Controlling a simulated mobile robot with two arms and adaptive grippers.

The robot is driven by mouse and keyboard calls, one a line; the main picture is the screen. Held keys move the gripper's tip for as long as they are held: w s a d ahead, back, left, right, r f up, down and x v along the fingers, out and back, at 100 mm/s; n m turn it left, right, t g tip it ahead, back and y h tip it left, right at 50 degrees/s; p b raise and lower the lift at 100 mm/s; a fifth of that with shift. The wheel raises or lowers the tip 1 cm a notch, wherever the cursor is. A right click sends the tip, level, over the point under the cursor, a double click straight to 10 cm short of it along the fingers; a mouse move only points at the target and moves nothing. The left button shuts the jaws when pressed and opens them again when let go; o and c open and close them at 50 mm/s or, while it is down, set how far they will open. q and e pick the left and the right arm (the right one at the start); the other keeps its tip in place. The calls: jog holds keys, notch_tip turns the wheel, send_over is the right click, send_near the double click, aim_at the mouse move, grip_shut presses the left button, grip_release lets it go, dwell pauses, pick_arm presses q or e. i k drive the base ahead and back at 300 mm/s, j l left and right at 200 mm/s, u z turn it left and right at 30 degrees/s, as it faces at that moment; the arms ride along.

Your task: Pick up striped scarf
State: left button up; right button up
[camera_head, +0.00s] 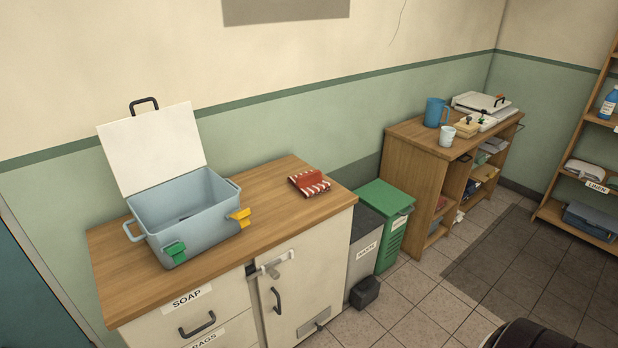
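The striped scarf (309,182) lies folded on the wooden top of the cabinet, towards its back right. It is red with white stripes along its front edge. Nothing covers it. Neither of my grippers shows in the head view.
An open blue-grey box (188,217) with a raised white lid (152,148) stands left of the scarf on the cabinet top (262,235). Grey and green bins (383,222) stand right of the cabinet. A wooden shelf desk (412,165) holds a blue jug (434,112).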

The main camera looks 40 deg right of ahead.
aim_at(309, 183)
jog(key=i+l+u, duration=0.1)
jog(key=l, duration=0.55)
jog(key=i+l+u, duration=0.1)
jog(key=l, duration=0.6)
jog(key=i+l+u, duration=0.1)
jog(key=i+l, duration=0.15)
jog(key=l, duration=0.45)
jog(key=l+u, duration=0.1)
jog(key=l, duration=0.6)
jog(key=i, duration=0.05)
